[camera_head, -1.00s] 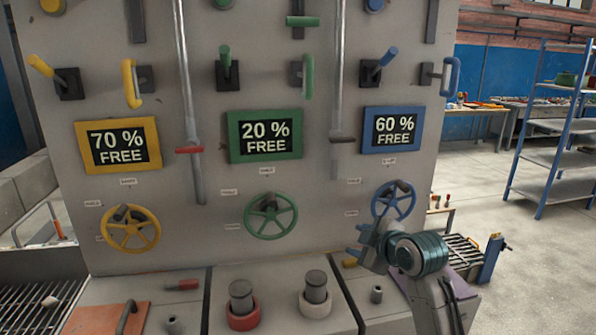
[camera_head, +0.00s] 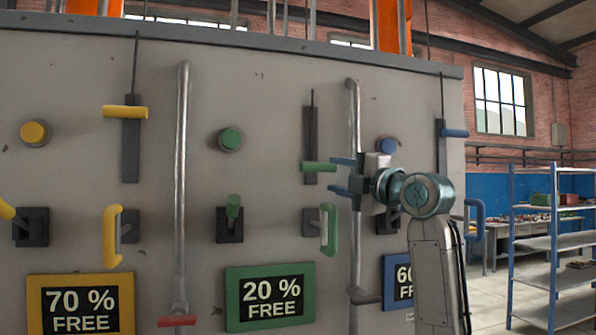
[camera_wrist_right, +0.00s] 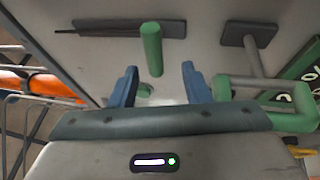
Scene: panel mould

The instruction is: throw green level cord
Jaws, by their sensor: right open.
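The green level cord handle (camera_head: 319,167) is a short green bar on a dark vertical slot plate (camera_head: 310,130) with a thin cord above it. In the right wrist view the green handle (camera_wrist_right: 151,48) stands out from its plate, between and just beyond the fingertips. My right gripper (camera_head: 340,175) is open, with its blue fingers pointing left, close to the handle's right end. In the right wrist view the open fingers (camera_wrist_right: 158,85) have nothing clearly between them. My left gripper is not in view.
A green looped handle (camera_head: 326,231) is below my right gripper, and a grey vertical pipe (camera_head: 353,240) runs behind it. A yellow level handle (camera_head: 125,112) and a blue one (camera_head: 454,132) flank it. The green 20 % screen (camera_head: 270,300) is lower down.

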